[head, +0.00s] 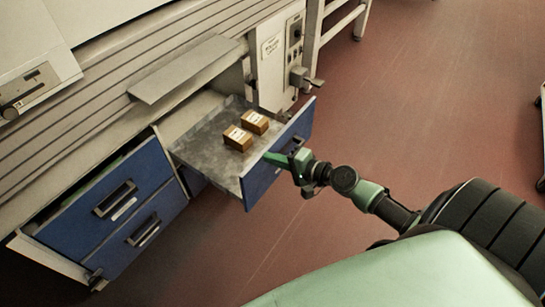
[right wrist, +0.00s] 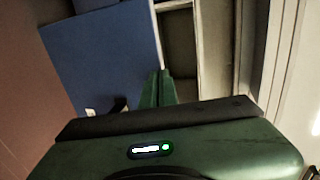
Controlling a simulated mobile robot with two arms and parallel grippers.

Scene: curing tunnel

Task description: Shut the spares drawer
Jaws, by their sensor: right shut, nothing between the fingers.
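The spares drawer (head: 207,138) stands pulled out from the grey unit in the head view, with a blue front panel (head: 262,180) and a grey metal tray inside. Two small brown boxes (head: 238,138) with pale labels sit in it. My right gripper (head: 274,158) is shut and empty, with its green fingers at the upper edge of the blue front. In the right wrist view the shut fingers (right wrist: 158,88) point toward the blue panel (right wrist: 105,50); I cannot tell whether they touch it. My left gripper is not in view.
Two more blue drawers (head: 115,199) with dark handles sit to the left of the open drawer. A grey control box (head: 277,62) with a lever stands just beyond it.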

